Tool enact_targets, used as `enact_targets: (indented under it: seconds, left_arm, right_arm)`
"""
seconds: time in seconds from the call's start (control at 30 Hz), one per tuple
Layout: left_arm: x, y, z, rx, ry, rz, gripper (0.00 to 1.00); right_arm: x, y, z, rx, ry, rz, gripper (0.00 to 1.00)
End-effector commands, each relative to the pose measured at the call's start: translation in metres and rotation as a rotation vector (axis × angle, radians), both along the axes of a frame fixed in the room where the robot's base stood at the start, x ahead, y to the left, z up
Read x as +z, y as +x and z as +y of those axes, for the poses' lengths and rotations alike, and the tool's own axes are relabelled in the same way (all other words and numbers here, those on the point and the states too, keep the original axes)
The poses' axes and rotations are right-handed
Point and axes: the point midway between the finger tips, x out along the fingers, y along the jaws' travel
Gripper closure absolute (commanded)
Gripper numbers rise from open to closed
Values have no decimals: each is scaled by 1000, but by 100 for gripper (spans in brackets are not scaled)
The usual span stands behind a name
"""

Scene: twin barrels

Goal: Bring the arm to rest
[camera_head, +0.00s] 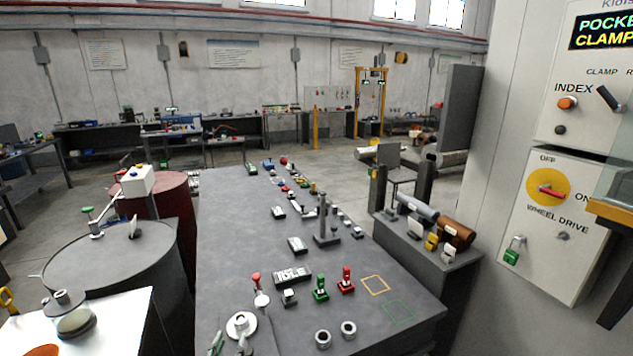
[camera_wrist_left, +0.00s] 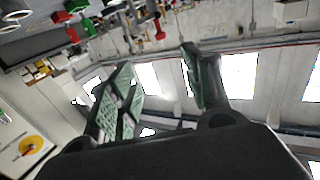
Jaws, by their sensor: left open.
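My left gripper (camera_head: 230,344) is at the bottom edge of the head view, low over the near left end of the grey table (camera_head: 250,215). Only its tips show there. In the left wrist view my left gripper (camera_wrist_left: 160,68) has two fingers with green pads standing well apart, with nothing between them. That view is tilted, with the table items at the top and the windows beyond the fingers. A white round base (camera_head: 241,324) stands close beside the tips in the head view. My right gripper is not in view.
A grey barrel (camera_head: 110,258) and a red barrel (camera_head: 172,205) stand left of the table. A green lever (camera_head: 320,288), a red lever (camera_head: 346,280) and two metal rings (camera_head: 348,330) stand on the table. A control panel (camera_head: 550,220) is at right. The table's front right is mostly clear.

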Motion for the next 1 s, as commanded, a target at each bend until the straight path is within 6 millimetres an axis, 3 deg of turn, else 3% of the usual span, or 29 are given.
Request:
enact_targets:
  seconds: [0.57,1.0]
  left_arm:
    - [-10,-11,-2,0,17,159,50]
    - [-25,-47,-7,-6,53,451,50]
  right_arm:
    - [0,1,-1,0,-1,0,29]
    - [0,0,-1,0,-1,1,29]
